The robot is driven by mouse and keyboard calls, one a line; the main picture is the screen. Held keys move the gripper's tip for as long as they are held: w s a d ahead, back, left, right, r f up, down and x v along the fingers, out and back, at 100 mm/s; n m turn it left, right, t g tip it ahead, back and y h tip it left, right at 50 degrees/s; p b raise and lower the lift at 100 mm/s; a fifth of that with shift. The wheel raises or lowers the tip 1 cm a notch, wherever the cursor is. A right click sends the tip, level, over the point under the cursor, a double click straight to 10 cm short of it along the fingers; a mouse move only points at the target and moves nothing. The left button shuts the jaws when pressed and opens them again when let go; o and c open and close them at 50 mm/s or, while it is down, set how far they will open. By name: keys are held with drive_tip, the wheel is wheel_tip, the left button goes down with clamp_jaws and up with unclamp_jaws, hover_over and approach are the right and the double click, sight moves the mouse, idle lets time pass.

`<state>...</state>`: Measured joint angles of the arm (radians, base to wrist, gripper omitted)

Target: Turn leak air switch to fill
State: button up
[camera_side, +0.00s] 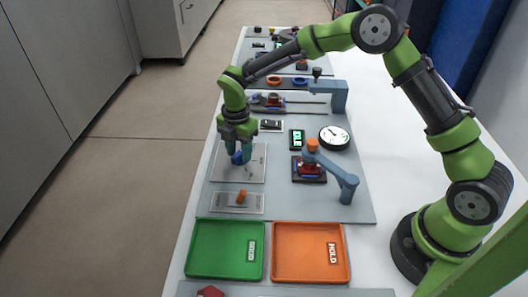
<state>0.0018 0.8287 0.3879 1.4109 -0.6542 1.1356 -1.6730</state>
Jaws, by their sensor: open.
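My gripper (238,158) points down over a pale plate (253,172) on the left of the grey work board. It is open, with a blue knob-like part (237,158) showing at its fingers. I cannot tell whether the fingers touch this part. Just in front, a smaller pale plate (222,203) carries a small orange lever (241,197), which stands slightly tilted. The markings on both plates are too small to read, so I cannot tell which control is the leak air switch or its setting.
A green tray (192,250) and an orange tray (285,277) lie in front. Right of my gripper stand a blue-grey clamp arm (348,183), a round gauge (334,137) and a small green display (297,138). Another blue-grey fixture (339,95) stands behind.

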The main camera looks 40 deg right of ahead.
clamp_jaws()
drive_tip(key=shift+m, duration=0.3)
drive_tip(key=m, duration=0.4)
drive_tip(key=shift+m, duration=0.3)
drive_tip(key=m, duration=0.5)
drive_tip(key=shift+m, duration=0.3)
drive_tip(key=m, duration=1.3)
unclamp_jaws()
